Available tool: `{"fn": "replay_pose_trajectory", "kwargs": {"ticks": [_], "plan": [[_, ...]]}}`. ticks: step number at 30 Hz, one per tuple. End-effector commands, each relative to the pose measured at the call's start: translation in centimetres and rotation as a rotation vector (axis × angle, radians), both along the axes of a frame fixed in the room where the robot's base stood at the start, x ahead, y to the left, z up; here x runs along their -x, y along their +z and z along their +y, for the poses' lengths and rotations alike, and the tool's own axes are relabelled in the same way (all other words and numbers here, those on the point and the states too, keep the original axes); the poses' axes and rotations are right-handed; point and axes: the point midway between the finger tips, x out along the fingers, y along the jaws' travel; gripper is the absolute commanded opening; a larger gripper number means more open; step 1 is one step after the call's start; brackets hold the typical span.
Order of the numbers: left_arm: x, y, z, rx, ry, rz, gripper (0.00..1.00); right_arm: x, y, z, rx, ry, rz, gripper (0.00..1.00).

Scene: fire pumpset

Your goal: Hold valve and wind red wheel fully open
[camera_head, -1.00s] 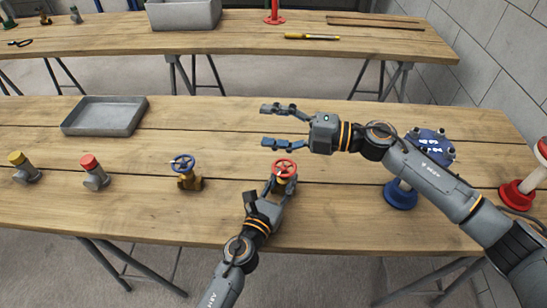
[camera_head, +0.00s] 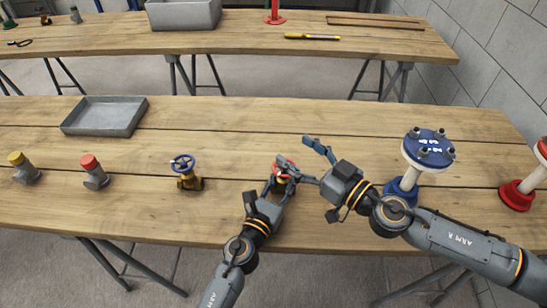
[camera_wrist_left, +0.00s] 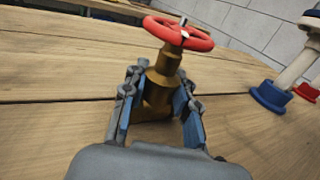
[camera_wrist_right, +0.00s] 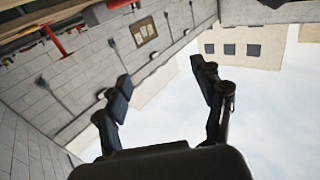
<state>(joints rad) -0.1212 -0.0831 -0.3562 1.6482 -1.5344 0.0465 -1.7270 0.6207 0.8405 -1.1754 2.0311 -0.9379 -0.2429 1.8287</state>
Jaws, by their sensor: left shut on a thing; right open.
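The valve has a brass body (camera_wrist_left: 158,88) and a red wheel (camera_wrist_left: 182,33) on top; it stands upright on the table. In the head view the red wheel (camera_head: 283,165) is partly covered by my grippers. My left gripper (camera_wrist_left: 160,98) is shut on the brass body, one finger on each side, below the wheel. My right gripper (camera_head: 297,158) is open, just right of the wheel, with its lower finger close to or over the rim; contact cannot be told. The right wrist view shows its spread fingers (camera_wrist_right: 160,76) with nothing between them.
A blue-wheeled brass valve (camera_head: 186,172), a red-capped fitting (camera_head: 94,172) and a yellow-capped fitting (camera_head: 25,168) stand at left. A grey tray (camera_head: 104,116) lies behind them. A blue-topped flanged stand (camera_head: 428,147) rises close behind my right arm. The table behind the valve is clear.

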Motion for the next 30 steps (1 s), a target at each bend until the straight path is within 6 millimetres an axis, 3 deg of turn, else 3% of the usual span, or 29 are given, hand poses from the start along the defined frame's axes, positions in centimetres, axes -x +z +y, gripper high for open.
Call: {"fn": "replay_pose_trajectory", "kwargs": {"ticks": [17, 29, 30], "plan": [[0.0, 0.0, 0.0, 0.0, 0.0, -0.001, 0.0, 0.0, -5.4, 0.0, -0.001, -0.003, 0.007, 0.69], [0.0, 0.0, 0.0, 0.0, 0.0, -0.001, 0.0, 0.0, -8.0, 0.1, -0.002, -0.002, 0.006, 0.69], [0.0, 0.0, 0.0, 0.0, 0.0, -0.001, 0.0, -0.7, -7.7, 0.8, 0.001, 0.001, -0.003, 0.69]]}}
